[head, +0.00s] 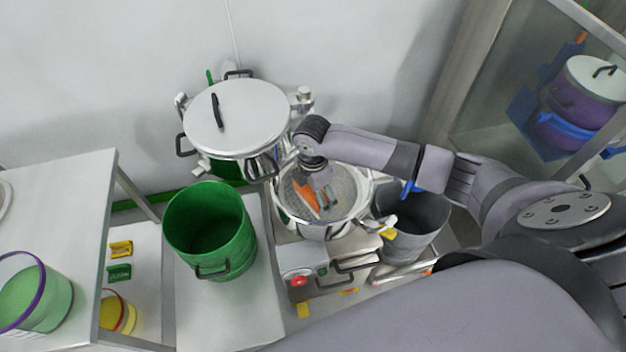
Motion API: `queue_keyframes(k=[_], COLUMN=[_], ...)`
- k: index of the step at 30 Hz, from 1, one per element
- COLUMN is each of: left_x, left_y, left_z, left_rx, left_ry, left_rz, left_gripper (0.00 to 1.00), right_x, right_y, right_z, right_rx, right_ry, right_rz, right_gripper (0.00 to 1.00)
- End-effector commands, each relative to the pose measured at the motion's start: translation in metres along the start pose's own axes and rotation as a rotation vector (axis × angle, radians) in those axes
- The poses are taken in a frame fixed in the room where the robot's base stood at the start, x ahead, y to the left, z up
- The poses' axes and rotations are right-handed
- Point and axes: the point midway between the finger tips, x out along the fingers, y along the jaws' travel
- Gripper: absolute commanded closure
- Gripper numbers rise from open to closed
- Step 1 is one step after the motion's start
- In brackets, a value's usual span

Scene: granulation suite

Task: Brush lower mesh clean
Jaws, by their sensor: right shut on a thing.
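The lower mesh (345,187) lies as a round grey perforated screen inside an open steel sieve ring in the middle of the head view. My right gripper (322,200) reaches down into this ring from above, over the mesh. It is shut on an orange-handled brush (306,194), held low over the mesh. The picture is too small to tell if the bristles touch the mesh. My wrist and forearm hide part of the ring's far side. My left gripper is not in view.
A steel lidded vessel (240,122) stands behind left of the ring. A green bucket (207,225) stands to its left and a grey bucket (412,225) to its right. A control box with a red button (299,281) sits in front. A glass cabinet (500,95) is at right.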

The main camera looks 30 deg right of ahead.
Motion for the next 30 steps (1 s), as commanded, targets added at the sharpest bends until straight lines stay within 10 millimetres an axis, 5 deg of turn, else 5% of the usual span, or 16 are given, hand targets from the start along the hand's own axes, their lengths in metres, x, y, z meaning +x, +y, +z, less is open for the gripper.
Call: queue_keyframes(k=[6, 15, 30], left_x=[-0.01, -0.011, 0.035], left_y=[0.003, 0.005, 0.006], left_z=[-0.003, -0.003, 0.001], left_rx=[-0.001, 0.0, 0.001], left_ry=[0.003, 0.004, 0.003], left_rz=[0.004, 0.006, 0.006], left_gripper=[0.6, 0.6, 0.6], right_x=[-0.001, 0.003, 0.046], right_y=[0.017, 0.024, 0.024], right_z=[0.013, 0.018, 0.019], right_rx=[-0.253, -0.386, -0.385], right_ry=[-0.005, -0.007, -0.008], right_rz=[0.004, 0.005, 0.005], right_gripper=[0.31, 0.31, 0.31])
